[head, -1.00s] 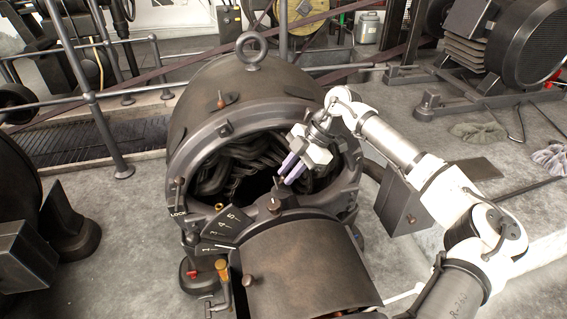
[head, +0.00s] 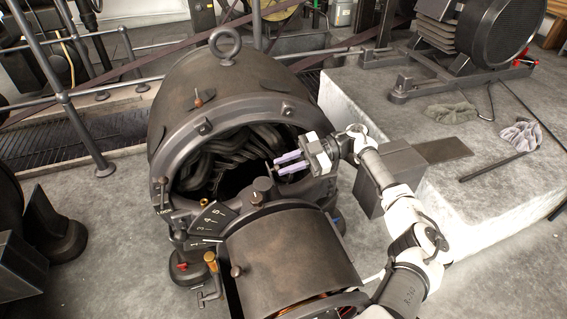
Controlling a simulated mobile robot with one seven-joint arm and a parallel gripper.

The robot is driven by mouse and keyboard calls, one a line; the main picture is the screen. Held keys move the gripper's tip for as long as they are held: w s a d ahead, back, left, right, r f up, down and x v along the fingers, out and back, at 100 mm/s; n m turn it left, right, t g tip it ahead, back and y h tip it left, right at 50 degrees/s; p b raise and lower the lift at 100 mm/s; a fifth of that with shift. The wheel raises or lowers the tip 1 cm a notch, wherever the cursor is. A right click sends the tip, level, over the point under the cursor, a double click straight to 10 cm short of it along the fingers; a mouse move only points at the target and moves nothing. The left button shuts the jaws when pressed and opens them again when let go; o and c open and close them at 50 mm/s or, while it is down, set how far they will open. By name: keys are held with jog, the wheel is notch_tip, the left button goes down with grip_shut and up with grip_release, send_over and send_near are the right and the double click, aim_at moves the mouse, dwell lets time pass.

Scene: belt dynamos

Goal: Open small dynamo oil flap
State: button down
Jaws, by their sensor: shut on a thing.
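The dynamo (head: 225,95) is a dark, drum-shaped machine with a lifting eye on top and a round front opening showing thick black coils. My gripper (head: 274,164) is at the right side of this opening, its purple fingers pointing left and almost level. It is shut on a small, thin dark part at its fingertips, just above the front bearing housing. This part seems to be the oil flap or its handle, but it is too small to tell which. A small round fitting (head: 256,198) sits just below on the housing. How far the flap stands open cannot be told.
A raised concrete plinth (head: 410,125) with gloves (head: 520,135) stands at right. Pipe railings run behind.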

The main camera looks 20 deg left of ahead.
jog(key=shift+w+d+f+g+y, duration=0.1)
jog(key=shift+f+g+y, duration=0.1)
jog(key=shift+g+y, duration=0.1)
dwell(0.4)
jog(key=c, duration=1.3)
grip_release()
jog(key=b+v, duration=0.1)
jog(key=v, duration=0.6)
jog(key=shift+d, duration=0.2)
jog(key=shift+w, duration=0.15)
